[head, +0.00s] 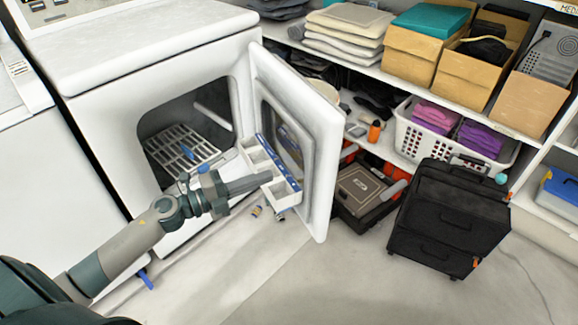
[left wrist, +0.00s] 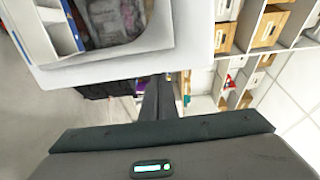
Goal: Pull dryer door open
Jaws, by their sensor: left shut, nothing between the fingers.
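The white dryer (head: 150,80) stands at the left of the head view. Its door (head: 322,150) is swung wide open to the right, showing the dark drum opening with a grey rack (head: 180,152) inside. My left gripper (head: 268,179) is shut and empty in front of the door's inner side, by a white and blue compartment bin (head: 285,192). Whether the fingers touch the door or bin, I cannot tell. In the left wrist view the door (left wrist: 196,40) fills the upper part, with the shut fingers (left wrist: 158,85) below its edge. My right gripper is not in view.
A black wheeled case (head: 450,220) and a dark toolbox (head: 362,188) stand on the floor right of the door. Shelves behind hold a white laundry basket (head: 408,140), folded towels (head: 345,30) and cardboard boxes (head: 425,45). Small items lie on the floor below the door. The front floor is clear.

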